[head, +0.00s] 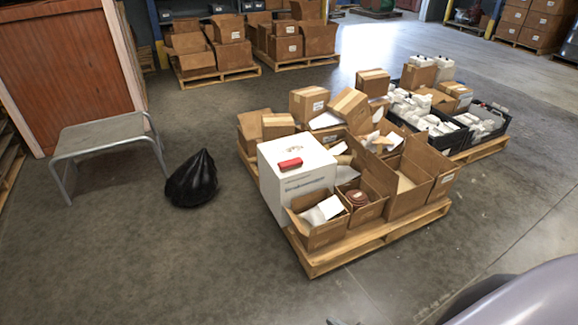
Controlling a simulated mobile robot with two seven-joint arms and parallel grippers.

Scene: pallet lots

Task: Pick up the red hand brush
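A small red object (290,164), which looks like the red hand brush, lies flat on top of a white box (294,199). The white box stands at the left front of a wooden pallet (374,237) loaded with cardboard boxes. My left gripper is not in view. A small grey sliver (340,322) at the bottom edge may be the tip of my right gripper, far below and apart from the pallet; too little shows to tell whether it is open or shut.
A grey metal step stool (102,133) and a black sack (191,180) stand left of the pallet. Open cartons (318,226) crowd the pallet's front, and black crates (484,122) stand behind right.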

